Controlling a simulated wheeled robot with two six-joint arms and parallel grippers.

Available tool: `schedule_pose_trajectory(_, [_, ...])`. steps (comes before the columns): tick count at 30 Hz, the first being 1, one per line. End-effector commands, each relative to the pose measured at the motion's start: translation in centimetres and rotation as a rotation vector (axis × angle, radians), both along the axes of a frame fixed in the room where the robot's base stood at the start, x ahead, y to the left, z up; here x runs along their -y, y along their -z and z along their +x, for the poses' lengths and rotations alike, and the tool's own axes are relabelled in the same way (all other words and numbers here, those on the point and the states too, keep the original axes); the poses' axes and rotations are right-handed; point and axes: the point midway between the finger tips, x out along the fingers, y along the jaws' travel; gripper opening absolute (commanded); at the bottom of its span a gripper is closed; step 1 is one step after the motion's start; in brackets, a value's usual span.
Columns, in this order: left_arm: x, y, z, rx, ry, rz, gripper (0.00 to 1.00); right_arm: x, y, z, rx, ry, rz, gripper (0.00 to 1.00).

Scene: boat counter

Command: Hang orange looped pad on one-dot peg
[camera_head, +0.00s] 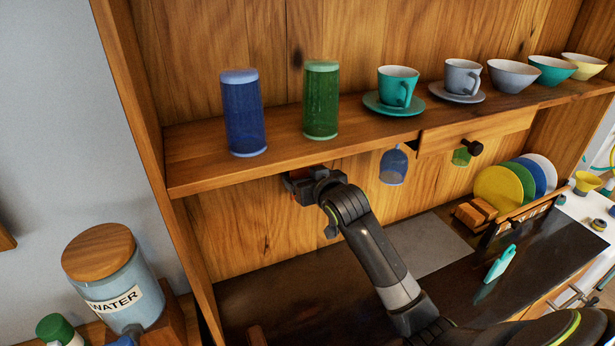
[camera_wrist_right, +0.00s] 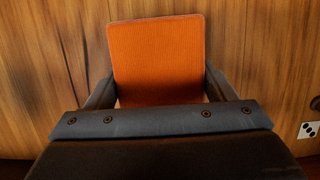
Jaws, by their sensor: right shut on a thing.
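The orange pad (camera_wrist_right: 158,58) fills the middle of the right wrist view, a flat ribbed square in front of the wooden back panel. My right gripper (camera_head: 302,184) is shut on the pad, with a finger at each side. In the head view this gripper is just under the shelf's front edge, and the pad is almost wholly hidden. I cannot make out the pad's loop. I cannot make out a one-dot peg. My left gripper is out of view.
The shelf (camera_head: 205,160) above bears a blue tumbler (camera_head: 243,115), a green tumbler (camera_head: 321,102), cups and bowls. The dark counter (camera_head: 290,300) below is largely clear.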

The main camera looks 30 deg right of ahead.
Motion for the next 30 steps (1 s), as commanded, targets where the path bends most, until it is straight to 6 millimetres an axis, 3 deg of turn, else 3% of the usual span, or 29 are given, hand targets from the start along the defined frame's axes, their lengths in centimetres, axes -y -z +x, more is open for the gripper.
schedule_pose_trajectory(13, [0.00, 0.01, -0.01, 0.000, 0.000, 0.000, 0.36, -0.01, -0.01, -0.02, 0.000, 0.000, 0.000, 0.54])
schedule_pose_trajectory(14, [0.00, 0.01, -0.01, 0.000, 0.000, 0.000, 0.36, -0.01, -0.01, -0.02, 0.000, 0.000, 0.000, 0.78])
schedule_pose_trajectory(19, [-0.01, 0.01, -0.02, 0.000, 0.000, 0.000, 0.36, -0.01, -0.01, -0.02, 0.000, 0.000, 0.000, 1.00])
schedule_pose_trajectory(30, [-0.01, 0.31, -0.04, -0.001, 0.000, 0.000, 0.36, -0.02, -0.13, -0.63, 0.002, 0.000, -0.001, 1.00])
